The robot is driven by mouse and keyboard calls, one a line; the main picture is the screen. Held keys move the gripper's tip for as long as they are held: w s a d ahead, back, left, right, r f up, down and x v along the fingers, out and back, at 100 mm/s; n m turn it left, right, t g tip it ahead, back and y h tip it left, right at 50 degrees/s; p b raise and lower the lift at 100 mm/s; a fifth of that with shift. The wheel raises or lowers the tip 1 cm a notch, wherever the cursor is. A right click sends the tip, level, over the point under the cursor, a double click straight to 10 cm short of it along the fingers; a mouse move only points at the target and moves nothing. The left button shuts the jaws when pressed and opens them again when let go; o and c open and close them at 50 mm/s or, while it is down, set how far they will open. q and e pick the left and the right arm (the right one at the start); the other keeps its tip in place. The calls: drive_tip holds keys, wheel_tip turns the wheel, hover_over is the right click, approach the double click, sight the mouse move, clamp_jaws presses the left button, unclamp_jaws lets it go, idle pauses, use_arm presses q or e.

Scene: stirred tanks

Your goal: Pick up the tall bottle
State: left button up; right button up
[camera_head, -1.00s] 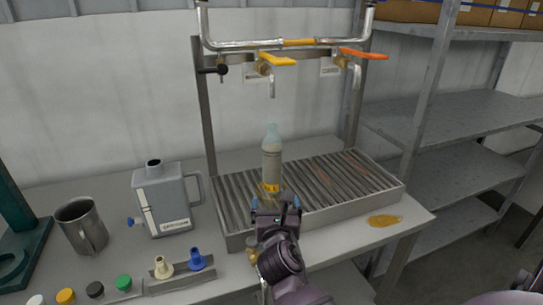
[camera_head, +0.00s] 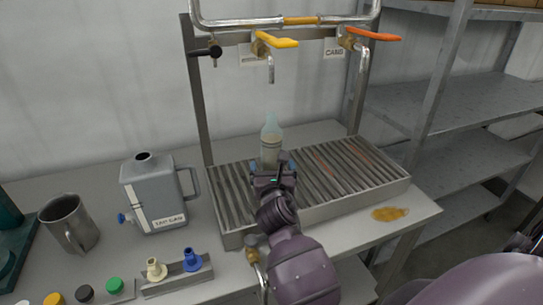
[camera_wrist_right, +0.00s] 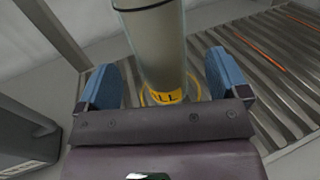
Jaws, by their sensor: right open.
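The tall bottle (camera_head: 271,143) stands upright on the slatted drip tray (camera_head: 318,205), below the taps. It is pale grey-green with a clear top, and its lower part is hidden behind my right gripper in the head view. In the right wrist view the bottle (camera_wrist_right: 157,45) rises between the blue fingertips, with a yellow band near its base. My right gripper (camera_head: 273,168) is open, with one finger on each side of the bottle. In the wrist view a gap shows between the bottle and each finger of the gripper (camera_wrist_right: 163,82). My left gripper is not in view.
A grey jug (camera_head: 153,196) and a metal mug (camera_head: 68,224) stand left of the tray. Coloured caps (camera_head: 115,285) and two nozzles (camera_head: 191,259) line the front edge. Pipes with yellow (camera_head: 277,40) and orange (camera_head: 372,34) valve handles hang above. A yellow-brown spill (camera_head: 390,214) lies at right.

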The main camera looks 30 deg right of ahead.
sight(271, 156)
drive_tip(key=shift+x, duration=2.6)
drive_tip(key=shift+r, duration=0.15)
drive_tip(key=c, duration=1.2)
drive_tip(key=shift+c, duration=0.7)
drive_tip(key=shift+r, duration=0.1)
